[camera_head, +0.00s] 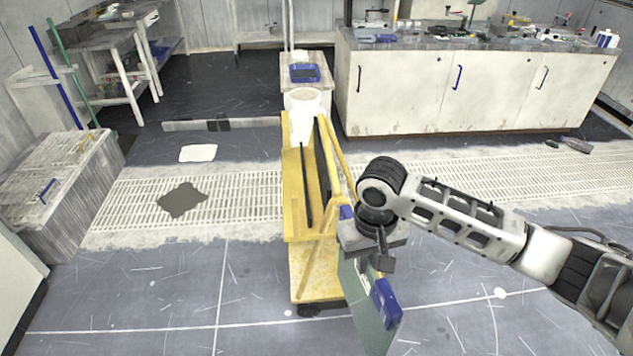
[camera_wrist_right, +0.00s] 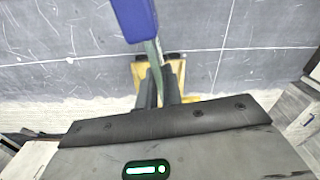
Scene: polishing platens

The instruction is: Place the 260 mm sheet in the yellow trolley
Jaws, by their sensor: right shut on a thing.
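The yellow trolley (camera_head: 313,272) stands upright in the middle of the head view, with dark upright pieces in its rack. My right gripper (camera_head: 381,259) is just right of the trolley and shut on a thin grey-green sheet (camera_head: 362,302) with blue parts on it. The sheet hangs roughly upright beside the trolley, outside its rack. In the right wrist view the sheet (camera_wrist_right: 153,52) shows nearly edge-on between the dark fingers (camera_wrist_right: 161,88), with a blue part (camera_wrist_right: 135,18) above. Part of the yellow trolley (camera_wrist_right: 143,72) shows behind the fingers. The sheet's size cannot be read. My left gripper is out of view.
A white bucket (camera_head: 303,103) stands at the trolley's far end, before a small stand with a blue device (camera_head: 304,73). A long white cabinet (camera_head: 480,90) is behind on the right. Floor left of the trolley is mostly clear.

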